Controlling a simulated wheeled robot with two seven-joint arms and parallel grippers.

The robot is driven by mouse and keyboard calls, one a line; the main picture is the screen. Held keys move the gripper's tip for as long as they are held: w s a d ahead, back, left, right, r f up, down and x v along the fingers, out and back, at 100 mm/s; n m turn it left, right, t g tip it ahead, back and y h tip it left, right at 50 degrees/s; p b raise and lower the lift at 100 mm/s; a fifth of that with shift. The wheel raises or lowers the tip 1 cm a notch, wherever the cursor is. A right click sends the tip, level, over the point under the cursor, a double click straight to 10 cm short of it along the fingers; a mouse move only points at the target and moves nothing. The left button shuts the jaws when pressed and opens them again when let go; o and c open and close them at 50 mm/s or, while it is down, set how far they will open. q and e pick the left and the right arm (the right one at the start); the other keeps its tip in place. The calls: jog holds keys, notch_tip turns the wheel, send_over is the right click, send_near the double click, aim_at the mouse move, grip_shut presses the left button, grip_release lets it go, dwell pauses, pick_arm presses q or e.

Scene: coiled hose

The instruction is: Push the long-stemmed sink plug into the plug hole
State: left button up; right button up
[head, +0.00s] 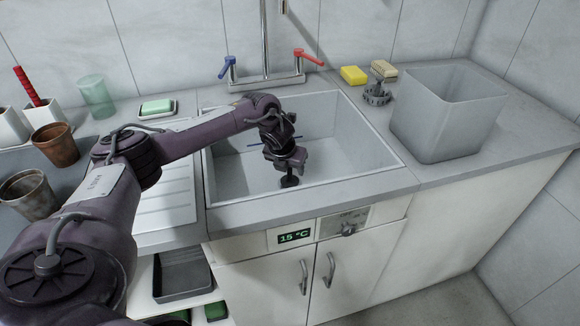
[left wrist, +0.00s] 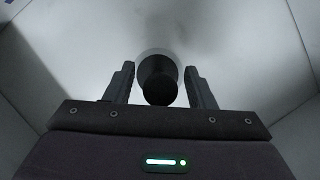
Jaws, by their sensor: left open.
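The sink plug shows as a dark round knob (left wrist: 160,88) in the left wrist view, and as a black shape (head: 290,181) under my gripper in the head view. A paler grey round rim (left wrist: 148,56) shows behind the knob; I cannot tell whether it is the plug hole's ring or part of the plug. My left gripper (head: 287,165) is inside the sink basin (head: 355,150), pointing down. Its fingers are open, one on each side of the knob (left wrist: 160,80), with gaps. The stem and the plug's seating are hidden. My right gripper is not in view.
A tap with blue (head: 227,66) and red (head: 308,56) levers stands behind the basin. A grey bin (head: 445,115), yellow sponge (head: 354,75) and dark grey rack-like item (head: 377,95) are on the right counter. Brown pots (head: 57,146) stand left. A thin blue item lies behind my gripper.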

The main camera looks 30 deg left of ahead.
pick_arm(q)
jog(key=v, duration=0.7)
jog(key=shift+r, duration=0.35)
jog(key=shift+s, duration=0.15)
